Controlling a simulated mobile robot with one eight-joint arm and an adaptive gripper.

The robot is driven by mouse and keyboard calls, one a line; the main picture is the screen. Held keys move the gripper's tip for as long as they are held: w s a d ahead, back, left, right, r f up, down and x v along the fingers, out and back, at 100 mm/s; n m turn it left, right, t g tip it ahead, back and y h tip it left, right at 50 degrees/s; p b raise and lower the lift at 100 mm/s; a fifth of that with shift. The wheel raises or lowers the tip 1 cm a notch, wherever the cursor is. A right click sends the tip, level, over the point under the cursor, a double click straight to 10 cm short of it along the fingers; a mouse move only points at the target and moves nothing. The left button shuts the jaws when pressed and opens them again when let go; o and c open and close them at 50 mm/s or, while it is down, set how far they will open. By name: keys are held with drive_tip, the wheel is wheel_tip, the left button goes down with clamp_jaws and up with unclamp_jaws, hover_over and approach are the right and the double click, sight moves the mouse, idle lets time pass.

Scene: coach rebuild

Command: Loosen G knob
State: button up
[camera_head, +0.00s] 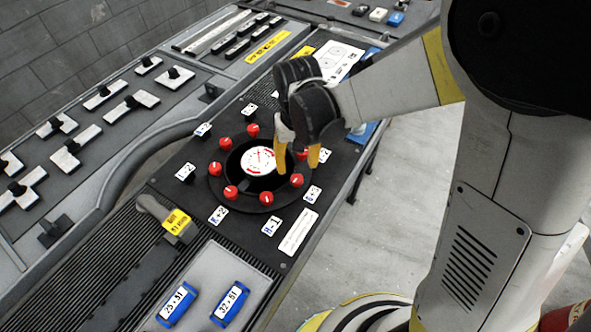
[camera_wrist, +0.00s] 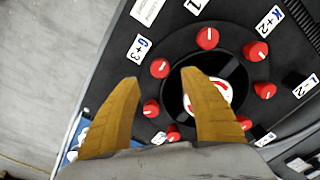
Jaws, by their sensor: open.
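The G knob (camera_head: 296,181) is a red knob with a white mark on the black round dial plate, beside the G +3 label (camera_head: 313,193). In the wrist view the G knob (camera_wrist: 160,68) shows just beyond and between the fingertips, with its label (camera_wrist: 138,47) beside it. My gripper (camera_head: 297,169) has its yellow fingers spread and pointing down at the dial's right side. In the wrist view my gripper (camera_wrist: 161,77) holds nothing. I cannot tell the exact height of the fingertips above the panel.
Other red knobs ring the dial, such as the H knob (camera_head: 266,198) and K knob (camera_head: 231,192). Another red knob (camera_wrist: 151,108) sits between the fingers, nearer the palm. Blue labelled blocks (camera_head: 230,303) lie lower down. Bare floor lies to the right.

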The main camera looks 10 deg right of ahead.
sight(297, 178)
wheel_tip(297, 178, down, 7)
drive_tip(key=shift+b, duration=1.15)
clamp_jaws()
